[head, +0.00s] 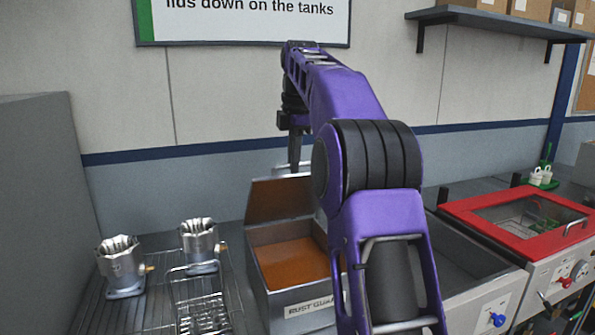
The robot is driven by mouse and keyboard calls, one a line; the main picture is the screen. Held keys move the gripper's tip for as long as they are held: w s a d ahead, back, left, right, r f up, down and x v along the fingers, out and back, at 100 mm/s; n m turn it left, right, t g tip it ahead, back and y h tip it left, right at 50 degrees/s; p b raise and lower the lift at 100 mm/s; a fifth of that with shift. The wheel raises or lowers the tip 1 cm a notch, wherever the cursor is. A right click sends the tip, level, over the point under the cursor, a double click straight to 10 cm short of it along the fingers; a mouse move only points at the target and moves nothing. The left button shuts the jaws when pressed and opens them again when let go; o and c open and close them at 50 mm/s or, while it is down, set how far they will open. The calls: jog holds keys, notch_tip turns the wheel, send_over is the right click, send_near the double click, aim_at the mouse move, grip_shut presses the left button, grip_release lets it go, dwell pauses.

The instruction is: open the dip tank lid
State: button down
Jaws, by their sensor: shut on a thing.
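The dip tank (262,294) stands on the bench left of my arm. Its label reads "RUST GUA…", with the rest hidden by my arm, and orange-brown liquid shows inside. Its lid (272,201) is tilted up at the back, so the tank's mouth is uncovered. My gripper (294,165) points down at the lid's upper edge and is shut on what looks like the lid's handle (281,170). My arm hides the tank's right side and part of the lid.
Two metal housings (121,265) (199,243) stand on a wire rack left of the tank, near a wire basket (202,312). An open grey tank (462,262) and a red-lidded unit (487,218) stand right. A shelf (490,20) hangs upper right.

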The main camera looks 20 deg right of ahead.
jog(key=shift+w+r, duration=0.15)
jog(key=shift+w, duration=0.4)
jog(key=shift+w+r, duration=0.15)
jog(key=shift+w, duration=0.35)
jog(key=c, duration=0.9)
grip_release()
jog(key=shift+w, duration=0.2)
jog(key=shift+s+r, duration=0.1)
jog(key=shift+s, duration=0.1)
